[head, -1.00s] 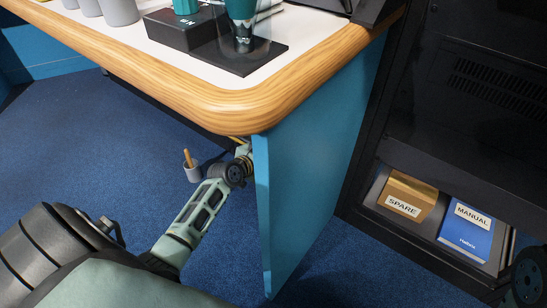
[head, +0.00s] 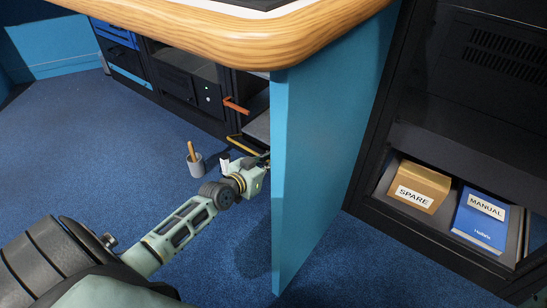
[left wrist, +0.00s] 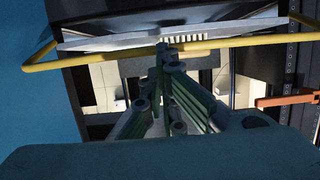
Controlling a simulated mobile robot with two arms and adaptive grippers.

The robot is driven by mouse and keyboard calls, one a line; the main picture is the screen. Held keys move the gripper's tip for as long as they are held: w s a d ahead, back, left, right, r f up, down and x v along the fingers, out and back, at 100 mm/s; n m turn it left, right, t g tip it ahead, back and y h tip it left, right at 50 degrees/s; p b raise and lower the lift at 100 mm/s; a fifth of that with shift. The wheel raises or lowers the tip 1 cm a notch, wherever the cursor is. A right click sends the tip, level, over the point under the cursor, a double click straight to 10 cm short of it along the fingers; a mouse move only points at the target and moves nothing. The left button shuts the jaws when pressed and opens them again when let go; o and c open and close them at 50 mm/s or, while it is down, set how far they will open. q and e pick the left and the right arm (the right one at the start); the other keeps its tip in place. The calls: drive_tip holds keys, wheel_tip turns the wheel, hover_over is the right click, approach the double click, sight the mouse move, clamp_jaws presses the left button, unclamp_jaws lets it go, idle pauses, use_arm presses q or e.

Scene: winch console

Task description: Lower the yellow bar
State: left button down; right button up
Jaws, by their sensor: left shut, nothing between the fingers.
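The yellow bar (left wrist: 225,43) crosses the upper part of the left wrist view, with bent ends, in front of a pale panel. In the head view only a short piece of the yellow bar (head: 236,143) shows under the desk, left of the blue side panel. My left gripper (left wrist: 163,50) is shut and empty. Its fingertips overlap the middle of the bar in the wrist view; I cannot tell whether they touch it. In the head view my left gripper (head: 262,163) is under the desk, its tip partly hidden by the blue panel. My right gripper is not in view.
The blue side panel (head: 325,150) stands close right of my left gripper. An orange lever (head: 236,106) juts out under the desk; it also shows in the wrist view (left wrist: 288,99). A grey cup (head: 197,165) stands on the open blue floor. A shelf at right holds boxes.

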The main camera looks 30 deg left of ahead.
use_arm(q)
drive_tip(key=shift+s+f, duration=0.35)
drive_tip(key=shift+f, duration=0.15)
drive_tip(key=shift+r, duration=0.1)
idle(0.3)
